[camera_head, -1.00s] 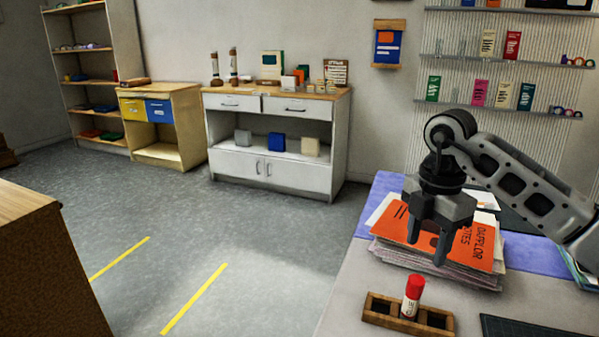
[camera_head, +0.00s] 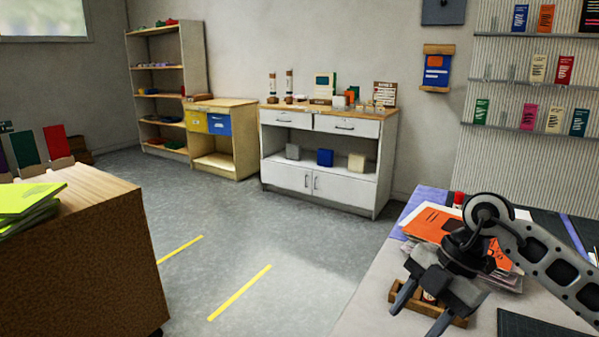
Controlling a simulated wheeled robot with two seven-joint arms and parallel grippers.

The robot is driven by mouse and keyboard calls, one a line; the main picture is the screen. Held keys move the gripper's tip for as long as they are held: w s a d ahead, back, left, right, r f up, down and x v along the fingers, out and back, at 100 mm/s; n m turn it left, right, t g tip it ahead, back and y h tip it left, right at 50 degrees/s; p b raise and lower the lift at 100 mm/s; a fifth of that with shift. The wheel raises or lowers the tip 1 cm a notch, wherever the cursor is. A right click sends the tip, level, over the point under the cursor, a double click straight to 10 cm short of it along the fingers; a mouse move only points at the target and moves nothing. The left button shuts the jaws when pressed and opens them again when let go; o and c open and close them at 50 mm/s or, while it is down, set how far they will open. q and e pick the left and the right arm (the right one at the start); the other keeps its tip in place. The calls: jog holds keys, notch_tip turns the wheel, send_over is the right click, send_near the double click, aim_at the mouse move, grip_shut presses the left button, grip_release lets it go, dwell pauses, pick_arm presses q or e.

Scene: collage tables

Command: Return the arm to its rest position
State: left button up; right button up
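My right arm comes in from the right edge over the table (camera_head: 375,305). Its gripper (camera_head: 420,313) is open, with its two fingers spread and pointing down toward the front of the table. A small part of a stick (camera_head: 429,297) in that holder shows beside the gripper. My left gripper is not in view.
A paper stack with an orange top sheet (camera_head: 432,222) lies behind the gripper. A red-capped item (camera_head: 458,199) stands beyond it. A dark mat (camera_head: 535,325) lies at front right. A brown cabinet (camera_head: 95,255) stands at left. The floor between is clear.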

jog(key=s+a+r+t+y, duration=0.15)
jog(key=s+a+y, duration=0.25)
jog(key=a+y, duration=0.45)
jog(key=s+a+r+t+y, duration=0.1)
jog(key=s+a+r+y, duration=0.15)
jog(key=a+y, duration=0.55)
jog(key=w+d+f+m+t+h, duration=0.1)
jog(key=d+f+m+t+h, duration=0.2)
jog(key=m+t+h, duration=0.35)
jog(key=w+d+f+m+t+h, duration=0.1)
jog(key=d+f+m+t+h, duration=0.15)
jog(key=m+t, duration=0.7)
jog(key=s+d+f+m+g+h, duration=0.3)
jog(key=s+f, duration=0.3)
jog(key=f, duration=0.2)
jog(key=s+d+f+m+g+h+p, duration=0.1)
jog(key=s+d+f+m+g+h, duration=0.2)
jog(key=f, duration=0.6)
jog(key=s+g+h, duration=0.1)
jog(key=s+h, duration=0.1)
jog(key=h, duration=0.1)
jog(key=shift+s+d+f+m, duration=0.2)
jog(key=shift+s+m, duration=0.1)
jog(key=shift+s, duration=0.1)
